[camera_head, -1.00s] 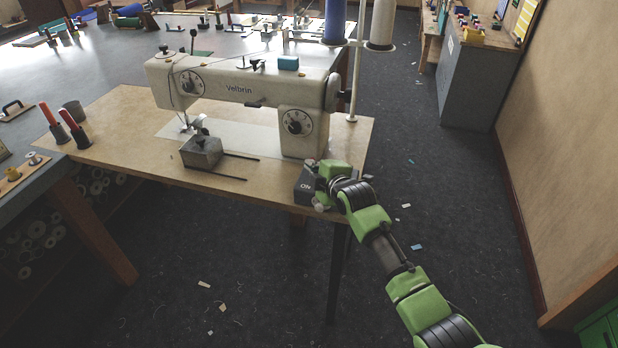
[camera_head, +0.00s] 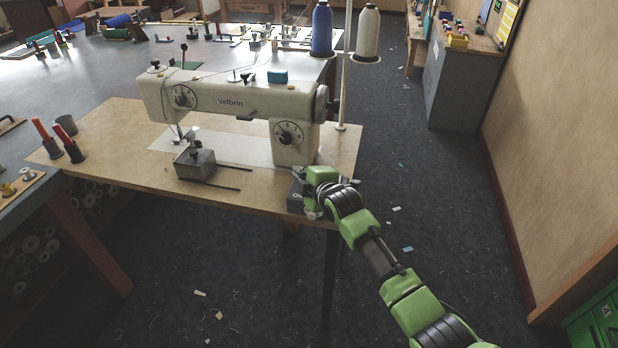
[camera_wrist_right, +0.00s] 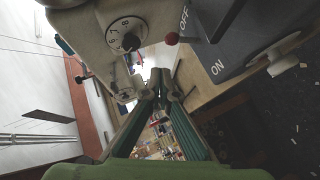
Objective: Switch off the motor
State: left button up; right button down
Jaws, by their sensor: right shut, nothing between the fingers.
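The motor's switch box (camera_head: 296,196) is dark grey and sits at the front right corner of the sewing table, below the white sewing machine (camera_head: 230,101). My left gripper is out of view.
A metal block (camera_head: 194,163) with two rods lies on the wooden tabletop (camera_head: 110,150). Blue (camera_head: 321,32) and white (camera_head: 368,34) thread spools stand behind the machine. A grey cabinet (camera_head: 452,90) stands right. The dark floor between is open, with scattered scraps.

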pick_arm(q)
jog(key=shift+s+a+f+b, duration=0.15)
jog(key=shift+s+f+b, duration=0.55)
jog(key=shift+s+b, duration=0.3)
pick_arm(e)
jog(key=r+v, duration=0.1)
jog(key=v, duration=1)
jog(key=shift+w+a+r, duration=0.2)
jog(key=shift+a+r, duration=0.05)
jog(key=shift+a, duration=0.1)
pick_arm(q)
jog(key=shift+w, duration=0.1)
